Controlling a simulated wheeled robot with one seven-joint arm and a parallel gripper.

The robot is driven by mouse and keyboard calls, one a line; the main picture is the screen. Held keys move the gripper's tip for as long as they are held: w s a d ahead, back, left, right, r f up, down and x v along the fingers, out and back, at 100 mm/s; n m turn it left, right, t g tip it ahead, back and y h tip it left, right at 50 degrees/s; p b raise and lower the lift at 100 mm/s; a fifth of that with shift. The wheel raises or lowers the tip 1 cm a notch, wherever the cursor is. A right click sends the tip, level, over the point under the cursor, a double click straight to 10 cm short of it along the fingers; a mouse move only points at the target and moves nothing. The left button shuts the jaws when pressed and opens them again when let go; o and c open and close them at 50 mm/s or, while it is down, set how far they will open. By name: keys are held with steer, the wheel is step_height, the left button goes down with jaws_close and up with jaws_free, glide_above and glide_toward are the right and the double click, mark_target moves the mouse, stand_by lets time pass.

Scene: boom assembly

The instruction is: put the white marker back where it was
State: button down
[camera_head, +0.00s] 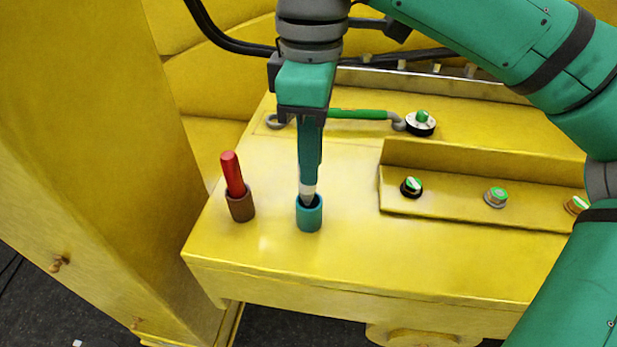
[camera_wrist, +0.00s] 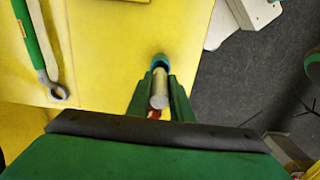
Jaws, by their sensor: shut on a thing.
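My gripper (camera_head: 309,180) is shut on the white marker (camera_head: 308,190) and points straight down. Only the marker's lower end shows below the fingers in the head view. That end is at the mouth of the teal cup (camera_head: 309,216) on the yellow table; I cannot tell how deep it sits inside. In the wrist view the white marker (camera_wrist: 159,89) lies between the fingertips (camera_wrist: 160,100), with the teal cup (camera_wrist: 160,62) just beyond it. A red marker (camera_head: 232,174) stands tilted in the brown cup (camera_head: 241,205) to the left.
A green-handled tool (camera_head: 358,114) lies behind my gripper, beside a round knob (camera_head: 421,122). A raised yellow panel (camera_head: 460,198) with several knobs is to the right. A yellow wall (camera_head: 95,130) rises at left. The table front (camera_head: 300,265) is clear.

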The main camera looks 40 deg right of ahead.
mark_target(312, 188)
steer(key=shift+f, duration=2.1)
steer(key=c, duration=1.6)
jaws_free()
steer(key=shift+f, duration=0.1)
step_height(312, 188, up, 12)
steer(key=shift+r, duration=0.15)
